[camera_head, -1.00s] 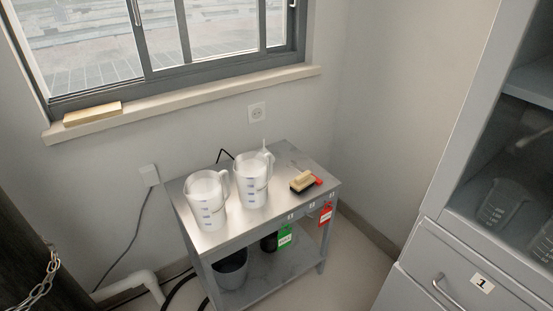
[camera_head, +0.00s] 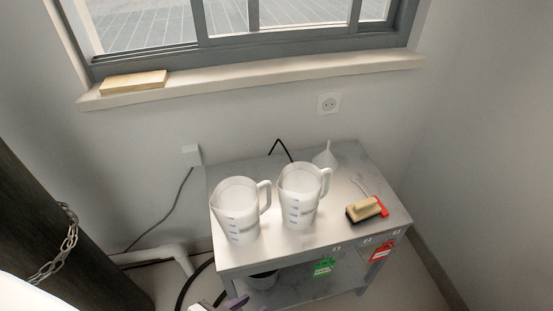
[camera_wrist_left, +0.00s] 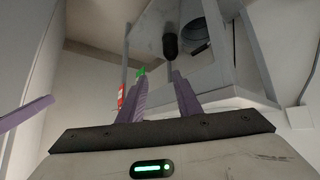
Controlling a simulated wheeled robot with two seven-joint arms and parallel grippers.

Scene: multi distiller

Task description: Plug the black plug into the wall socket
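The white wall socket (camera_head: 328,103) is on the wall under the window sill, above the back of the metal table. No black plug can be made out clearly. A bent black cord (camera_head: 280,149) shows at the table's back edge, its ends hidden. In the left wrist view, my left gripper (camera_wrist_left: 159,90) has its two purple fingers apart with nothing between them. A dark cylinder (camera_wrist_left: 170,42) is beyond the fingertips, near the table. Purple gripper parts (camera_head: 237,303) show at the head view's bottom edge. A purple finger-like piece (camera_wrist_left: 25,113) at the wrist view's left is probably my right gripper.
Two white measuring jugs (camera_head: 236,211) (camera_head: 299,196), a white funnel (camera_head: 325,158) and a brush (camera_head: 363,209) stand on the metal table (camera_head: 325,238). A white wall box (camera_head: 192,155) with a cord is left of it. A white pipe (camera_head: 160,255) runs low.

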